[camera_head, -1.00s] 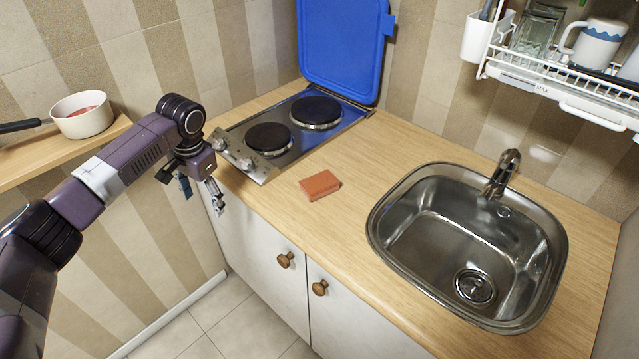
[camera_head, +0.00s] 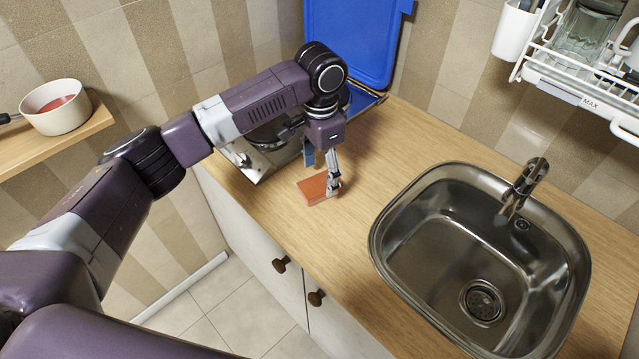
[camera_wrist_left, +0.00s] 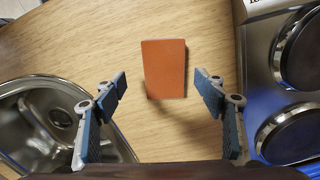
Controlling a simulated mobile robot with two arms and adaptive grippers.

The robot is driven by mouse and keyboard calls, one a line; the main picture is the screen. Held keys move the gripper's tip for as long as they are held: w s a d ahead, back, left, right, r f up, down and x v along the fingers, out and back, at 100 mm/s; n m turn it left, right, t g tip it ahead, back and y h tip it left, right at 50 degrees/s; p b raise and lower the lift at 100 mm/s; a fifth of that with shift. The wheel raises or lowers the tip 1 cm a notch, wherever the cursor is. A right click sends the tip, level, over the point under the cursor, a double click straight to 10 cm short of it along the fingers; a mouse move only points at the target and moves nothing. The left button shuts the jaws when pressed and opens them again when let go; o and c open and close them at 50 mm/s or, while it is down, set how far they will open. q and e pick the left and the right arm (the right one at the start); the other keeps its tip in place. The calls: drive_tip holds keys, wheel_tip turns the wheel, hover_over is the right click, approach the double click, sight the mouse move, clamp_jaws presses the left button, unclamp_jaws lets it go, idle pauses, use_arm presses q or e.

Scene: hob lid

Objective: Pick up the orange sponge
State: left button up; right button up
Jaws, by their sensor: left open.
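The orange sponge (camera_head: 314,189) lies flat on the wooden worktop between the hob and the sink. It also shows in the left wrist view (camera_wrist_left: 165,69), ahead of the fingers and roughly centred between them. My left gripper (camera_head: 322,172) is open at the sponge, and in the head view one finger covers part of its right end. In the left wrist view the open fingers (camera_wrist_left: 160,94) stand apart on either side, with nothing between their pads but bare wood and the sponge's near edge. My right gripper is not in view.
The steel sink (camera_head: 480,258) with its tap (camera_head: 524,185) lies to the right. The hob (camera_wrist_left: 290,85), partly hidden by my arm in the head view, is beside the sponge. The blue lid (camera_head: 358,40) stands raised behind it. A dish rack (camera_head: 590,80) hangs at upper right.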

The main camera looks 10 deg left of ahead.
use_arm(q)
drive_tip(key=f, duration=0.3)
drive_tip(key=shift+w+a, duration=0.15)
drive_tip(key=shift+w, duration=0.2)
drive_tip(key=shift+f, duration=0.3)
drive_tip(key=c, duration=1)
drive_tip(key=shift+r, duration=0.1)
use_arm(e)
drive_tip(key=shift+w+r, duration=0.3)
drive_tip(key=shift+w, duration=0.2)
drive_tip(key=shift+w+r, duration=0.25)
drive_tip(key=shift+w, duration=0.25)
use_arm(q)
drive_tip(key=shift+r, duration=0.1)
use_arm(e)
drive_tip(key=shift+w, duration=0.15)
use_arm(q)
drive_tip(key=shift+r, duration=0.3)
wheel_tip(320, 180, up, 14)
drive_tip(key=b, duration=0.3)
wheel_tip(320, 180, up, 5)
drive_tip(key=p, duration=0.1)
hover_over(320, 184)
drive_tip(key=shift+a+r, duration=0.1)
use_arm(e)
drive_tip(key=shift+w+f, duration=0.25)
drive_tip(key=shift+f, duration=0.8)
